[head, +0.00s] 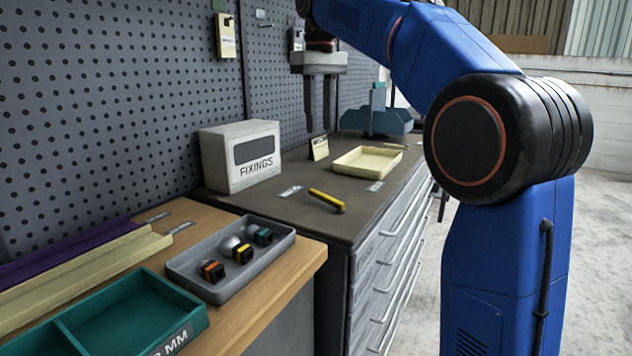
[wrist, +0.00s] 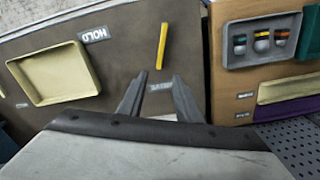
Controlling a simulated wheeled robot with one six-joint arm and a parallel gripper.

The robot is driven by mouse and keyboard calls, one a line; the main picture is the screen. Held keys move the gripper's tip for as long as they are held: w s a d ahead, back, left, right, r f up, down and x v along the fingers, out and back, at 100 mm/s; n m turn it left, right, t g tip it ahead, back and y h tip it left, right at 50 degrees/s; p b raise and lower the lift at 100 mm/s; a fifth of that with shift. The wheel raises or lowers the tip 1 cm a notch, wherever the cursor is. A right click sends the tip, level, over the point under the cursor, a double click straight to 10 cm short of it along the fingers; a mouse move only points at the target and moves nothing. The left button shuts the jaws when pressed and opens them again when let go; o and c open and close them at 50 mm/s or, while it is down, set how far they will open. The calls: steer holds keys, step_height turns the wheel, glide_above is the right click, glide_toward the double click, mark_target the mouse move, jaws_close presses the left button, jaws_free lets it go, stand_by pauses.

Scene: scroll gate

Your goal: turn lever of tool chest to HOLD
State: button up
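The tool chest (head: 268,208) has a dark top that carries a yellow lever (head: 327,200). In the wrist view the lever (wrist: 162,46) lies with one end near a small label (wrist: 160,87) I cannot read. The HOLD label (wrist: 95,34) is off to the left, beside a cream tray; in the head view that label (head: 375,186) is right of the lever. My gripper (head: 318,128) is above the far part of the chest, fingers pointing down, apart and empty. In the wrist view my gripper (wrist: 158,82) shows its fingers either side of the unread label, short of the lever.
A FIXINGS box (head: 240,157) stands against the pegboard, left of the lever. The cream tray (head: 367,161) and a teal device (head: 376,120) are farther back. A grey tray (head: 232,259) with several knobs sits on the wooden bench at front left. The chest top around the lever is clear.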

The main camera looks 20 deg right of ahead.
mark_target(319, 192)
step_height(319, 192, down, 17)
steer(key=shift+s, duration=0.1)
stand_by(0.5)
steer(key=shift+c, duration=0.7)
jaws_close()
